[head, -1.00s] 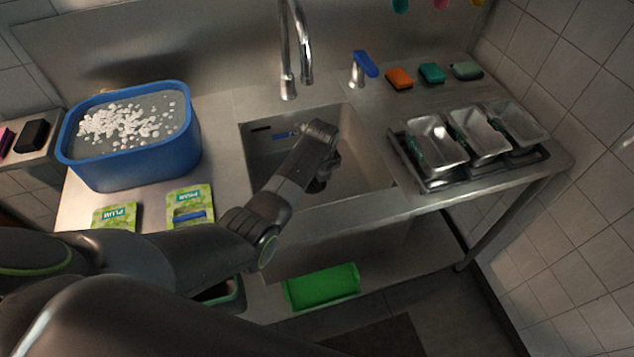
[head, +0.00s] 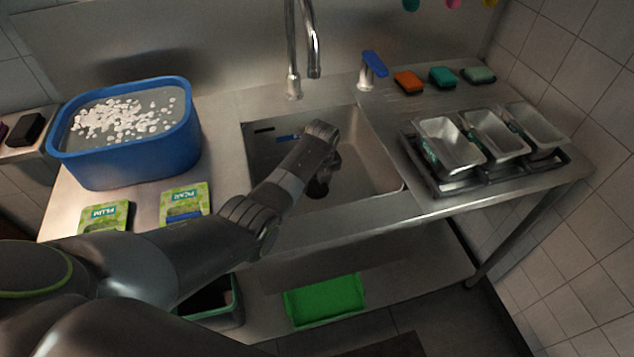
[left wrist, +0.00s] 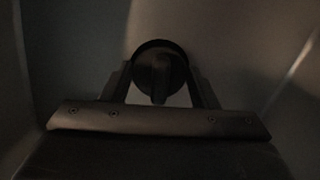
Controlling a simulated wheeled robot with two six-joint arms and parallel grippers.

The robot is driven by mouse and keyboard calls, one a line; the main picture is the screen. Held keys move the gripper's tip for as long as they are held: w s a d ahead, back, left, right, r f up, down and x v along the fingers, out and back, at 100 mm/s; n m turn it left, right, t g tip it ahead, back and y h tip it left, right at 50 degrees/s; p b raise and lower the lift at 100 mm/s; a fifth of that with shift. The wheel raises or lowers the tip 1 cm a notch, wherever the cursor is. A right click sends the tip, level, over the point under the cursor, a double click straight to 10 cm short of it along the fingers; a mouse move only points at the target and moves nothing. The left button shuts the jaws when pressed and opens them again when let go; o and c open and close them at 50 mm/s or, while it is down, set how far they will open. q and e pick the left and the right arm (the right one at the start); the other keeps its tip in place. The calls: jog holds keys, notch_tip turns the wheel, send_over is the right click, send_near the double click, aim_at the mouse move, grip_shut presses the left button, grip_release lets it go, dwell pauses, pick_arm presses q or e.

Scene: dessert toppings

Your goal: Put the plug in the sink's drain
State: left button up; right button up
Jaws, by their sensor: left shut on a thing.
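The steel sink (head: 375,170) is in the middle of the counter under the tap. My left gripper (head: 318,188) is down inside the sink, pointing at its floor, and my own wrist partly hides it. In the left wrist view my left gripper (left wrist: 160,92) has the dark plug (left wrist: 158,70) between its fingers, seen as a round disc with a stub. A dark ring surrounds the disc. The picture is too dim to tell whether the plug is seated in the drain or just above it. My right gripper is not in view.
A blue tub (head: 130,155) with white bits stands on the left, above two green cartons (head: 185,200). A tap (head: 293,60) rises behind the sink. Metal tins (head: 450,145) on a rack and several sponges (head: 408,82) are on the right. A green tray (head: 325,300) lies below.

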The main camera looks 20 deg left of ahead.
pick_arm(q)
jog(key=shift+s+f, duration=0.1)
jog(key=shift+f, duration=0.4)
dwell(0.7)
jog(key=o, duration=1)
jog(key=shift+o, duration=0.2)
jog(key=shift+f, duration=0.1)
jog(key=shift+s, duration=0.1)
notch_tip(320, 180, up, 2)
jog(key=shift+a+r+p, duration=0.1)
jog(key=shift+a+p, duration=0.05)
jog(key=shift+p, duration=0.9)
notch_tip(320, 180, up, 3)
jog(key=p, duration=0.2)
jog(key=shift+f+p, duration=0.2)
jog(key=shift+p, duration=0.1)
notch_tip(320, 180, up, 6)
jog(key=p, duration=0.6)
jog(key=shift+f, duration=0.2)
